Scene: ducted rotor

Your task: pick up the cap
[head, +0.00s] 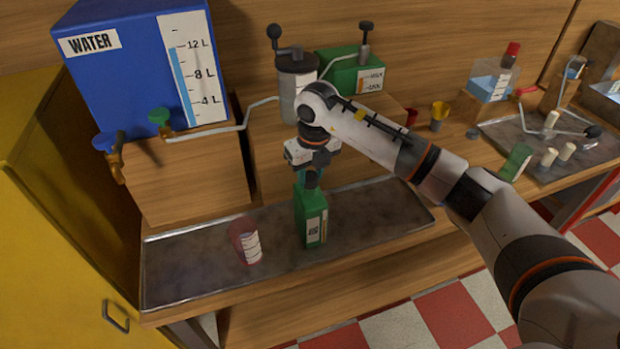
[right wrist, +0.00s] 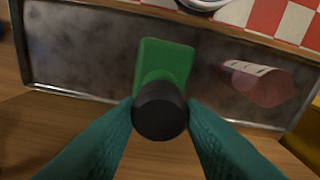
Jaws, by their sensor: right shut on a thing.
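A black cap (right wrist: 160,110) sits at the top of a green bottle (head: 310,216), which stands upright on the metal tray (head: 180,268). In the head view the cap (head: 311,180) shows small and dark under my right gripper (head: 312,172). My right gripper (right wrist: 160,122) points down from above, with its teal fingers shut on the cap, one on each side. The green bottle (right wrist: 165,65) also shows below the cap in the right wrist view. I cannot tell whether the cap is still seated on the bottle. My left gripper is in neither view.
Behind are a blue water tank (head: 140,60) with taps, a grey canister (head: 292,85) and a green container (head: 350,75). The tray's right part is clear.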

